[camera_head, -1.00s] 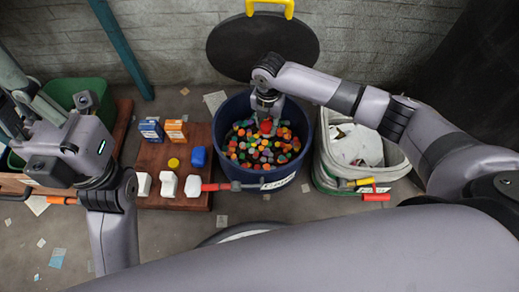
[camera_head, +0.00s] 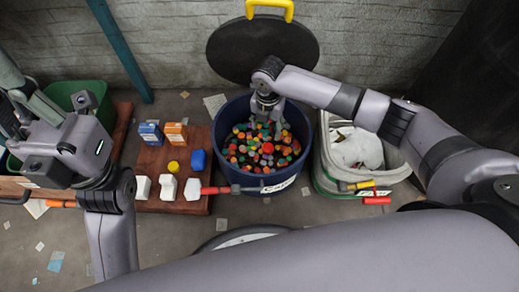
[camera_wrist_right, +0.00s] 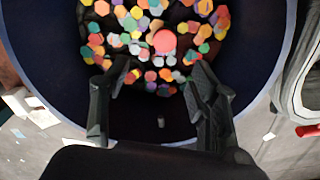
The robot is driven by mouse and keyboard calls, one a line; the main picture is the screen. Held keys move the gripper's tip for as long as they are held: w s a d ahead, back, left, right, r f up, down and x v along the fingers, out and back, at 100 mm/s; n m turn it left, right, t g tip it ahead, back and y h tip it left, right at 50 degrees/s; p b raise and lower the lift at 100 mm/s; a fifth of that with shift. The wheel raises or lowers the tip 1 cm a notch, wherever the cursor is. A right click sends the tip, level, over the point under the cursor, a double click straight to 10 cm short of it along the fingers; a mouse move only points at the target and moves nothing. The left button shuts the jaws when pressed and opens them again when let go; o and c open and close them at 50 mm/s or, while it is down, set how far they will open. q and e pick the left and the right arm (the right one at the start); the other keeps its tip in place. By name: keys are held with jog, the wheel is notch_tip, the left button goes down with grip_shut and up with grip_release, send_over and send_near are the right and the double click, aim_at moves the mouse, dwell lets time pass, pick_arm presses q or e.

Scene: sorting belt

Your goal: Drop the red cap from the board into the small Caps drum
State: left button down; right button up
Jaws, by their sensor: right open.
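The blue Caps drum (camera_head: 227,112) is full of small multicoloured caps. A larger red cap (camera_head: 267,147) lies on top of them, and it also shows in the right wrist view (camera_wrist_right: 165,41). My right gripper (camera_head: 265,120) is inside the drum mouth, above the caps. In the wrist view its two fingers (camera_wrist_right: 158,78) are spread with nothing between them, and the red cap is apart from them. The wooden board (camera_head: 155,204) stands left of the drum, with no red cap visible on it. My left gripper (camera_head: 14,120) is at the far left; its fingers are unclear.
On the board are a blue box (camera_head: 151,134), an orange box (camera_head: 174,134), a yellow cap (camera_head: 174,167), a blue container (camera_head: 198,160) and several white ones. A grey bin (camera_head: 322,165) with a white bag stands right of the drum. A black lid (camera_head: 262,48) leans behind.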

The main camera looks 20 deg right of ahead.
notch_tip(320, 180, up, 12)
dwell(0.5)
dwell(0.3)
